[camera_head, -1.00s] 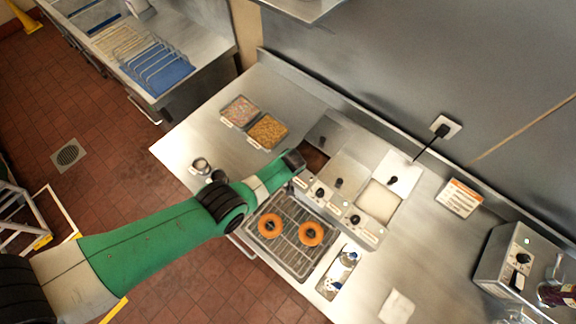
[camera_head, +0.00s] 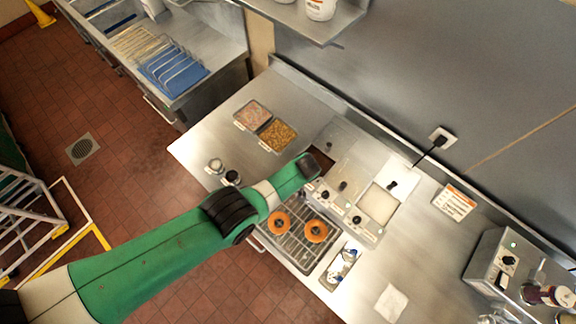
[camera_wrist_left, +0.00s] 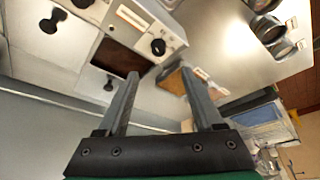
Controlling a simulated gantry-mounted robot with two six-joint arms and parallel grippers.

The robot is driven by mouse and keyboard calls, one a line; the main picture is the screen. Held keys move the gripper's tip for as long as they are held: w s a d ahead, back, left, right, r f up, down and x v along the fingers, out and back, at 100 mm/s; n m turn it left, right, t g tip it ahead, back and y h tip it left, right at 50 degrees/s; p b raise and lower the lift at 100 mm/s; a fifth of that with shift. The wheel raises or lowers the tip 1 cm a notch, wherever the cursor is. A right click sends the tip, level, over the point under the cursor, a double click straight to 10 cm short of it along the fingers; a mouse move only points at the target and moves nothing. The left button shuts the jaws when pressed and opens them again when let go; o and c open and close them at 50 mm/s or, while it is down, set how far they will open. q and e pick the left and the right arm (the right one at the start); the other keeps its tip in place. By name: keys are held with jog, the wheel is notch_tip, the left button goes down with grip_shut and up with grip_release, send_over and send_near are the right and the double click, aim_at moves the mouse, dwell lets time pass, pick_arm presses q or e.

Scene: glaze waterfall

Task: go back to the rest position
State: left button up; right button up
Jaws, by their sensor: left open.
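My left arm reaches in from the lower left in the head view, green with black joints. Its end is over the dark open well of the warmer unit. My left gripper (camera_wrist_left: 160,95) shows in the left wrist view with its two fingers apart and nothing between them. Beyond the fingers are the dark open well (camera_wrist_left: 118,58) and part of the counter. In the head view the fingers are hard to make out. My right gripper is in neither view.
Two orange-brown rings (camera_head: 279,223) sit on a wire rack (camera_head: 296,248). The warmer with lids and knobs (camera_head: 345,205) stands behind it. Two topping trays (camera_head: 253,115) and small cups (camera_head: 216,165) are on the counter. A control box (camera_head: 497,262) stands at right.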

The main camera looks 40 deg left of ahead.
pick_arm(q)
jog(key=shift+d, duration=0.1)
dwell(0.3)
